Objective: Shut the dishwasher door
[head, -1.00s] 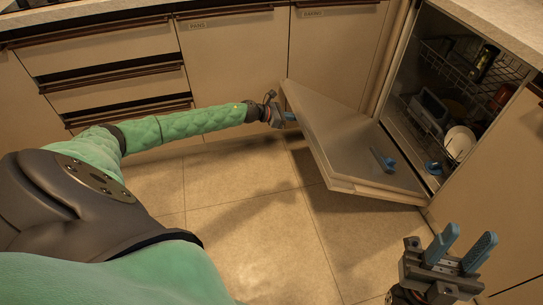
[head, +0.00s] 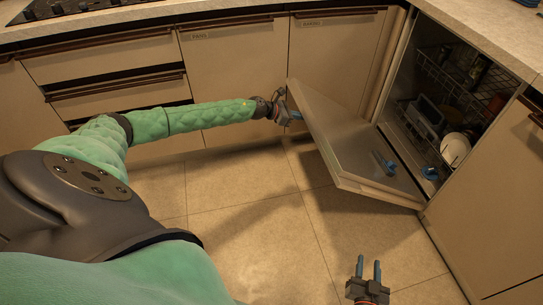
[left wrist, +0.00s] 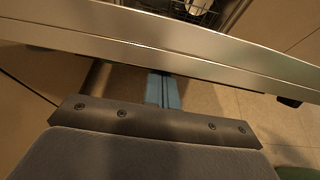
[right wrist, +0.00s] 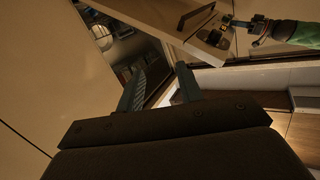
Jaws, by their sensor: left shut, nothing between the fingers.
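The dishwasher door (head: 350,150) hangs open and slanted in the head view, its inner face up. The dishwasher's opening (head: 440,100) shows racks with dishes inside. My left gripper (head: 297,115) is shut and empty at the door's far outer edge. In the left wrist view its blue fingers (left wrist: 162,90) lie together, their tips at or just under the long metal door edge (left wrist: 170,55); contact is unclear. My right gripper (head: 368,266) is open and empty above the floor, in front of the door and apart from it. The right wrist view shows its spread fingers (right wrist: 160,90) and the door (right wrist: 165,25) beyond.
Cabinet fronts (head: 235,75) and drawers (head: 110,70) line the back. Another cabinet (head: 500,200) stands right of the dishwasher under the countertop (head: 490,35). The tiled floor (head: 255,215) between my arms is clear. A white bowl (head: 455,148) sits in the lower rack.

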